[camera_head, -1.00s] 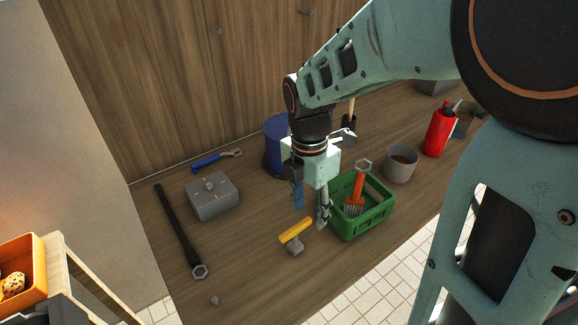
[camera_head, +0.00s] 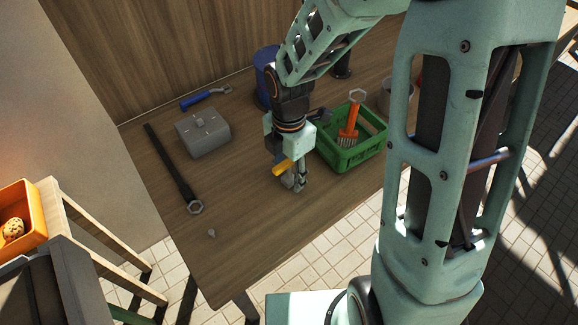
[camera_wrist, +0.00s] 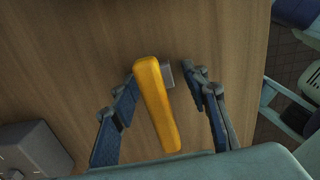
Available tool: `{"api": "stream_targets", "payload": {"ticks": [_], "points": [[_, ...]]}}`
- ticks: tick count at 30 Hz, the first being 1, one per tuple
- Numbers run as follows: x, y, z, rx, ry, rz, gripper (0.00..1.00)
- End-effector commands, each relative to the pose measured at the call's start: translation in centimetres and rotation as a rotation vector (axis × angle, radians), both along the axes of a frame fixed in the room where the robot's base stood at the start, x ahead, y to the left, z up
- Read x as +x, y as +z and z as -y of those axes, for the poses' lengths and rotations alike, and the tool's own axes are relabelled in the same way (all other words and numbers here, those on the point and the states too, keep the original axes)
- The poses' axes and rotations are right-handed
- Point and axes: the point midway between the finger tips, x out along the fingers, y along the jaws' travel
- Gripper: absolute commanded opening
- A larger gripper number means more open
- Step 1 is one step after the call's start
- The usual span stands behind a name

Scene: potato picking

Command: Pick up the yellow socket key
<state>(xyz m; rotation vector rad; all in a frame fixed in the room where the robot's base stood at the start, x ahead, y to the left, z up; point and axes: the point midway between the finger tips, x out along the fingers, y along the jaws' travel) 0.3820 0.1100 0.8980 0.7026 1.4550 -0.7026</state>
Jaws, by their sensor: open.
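The yellow socket key (camera_head: 284,166) lies on the wooden workbench, partly covered by my gripper in the head view. In the wrist view its yellow handle (camera_wrist: 158,108) runs lengthwise between the fingers, with a small grey metal head (camera_wrist: 168,75) at its far end on the right. My gripper (camera_head: 289,177) is low over the key, and its fingers (camera_wrist: 160,76) are open on either side of the handle. The left finger is close to the handle; a wider gap shows on the right. I cannot tell whether either finger touches it.
A green crate (camera_head: 352,158) with an orange-handled brush (camera_head: 348,128) stands close right of my gripper. A grey metal block (camera_head: 203,133), a long black wrench (camera_head: 172,165) and a blue-handled tool (camera_head: 203,97) lie left. Bare bench (camera_head: 250,215) lies in front.

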Motion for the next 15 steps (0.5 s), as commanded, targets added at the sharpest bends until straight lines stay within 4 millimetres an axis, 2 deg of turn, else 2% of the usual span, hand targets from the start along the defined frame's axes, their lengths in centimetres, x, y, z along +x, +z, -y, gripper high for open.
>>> {"api": "stream_targets", "payload": {"ticks": [8,15], "points": [[0.01,-0.47,0.01,-0.001,0.001,0.001,0.42],[0.00,-0.45,0.01,-0.001,0.001,0.001,0.17]]}}
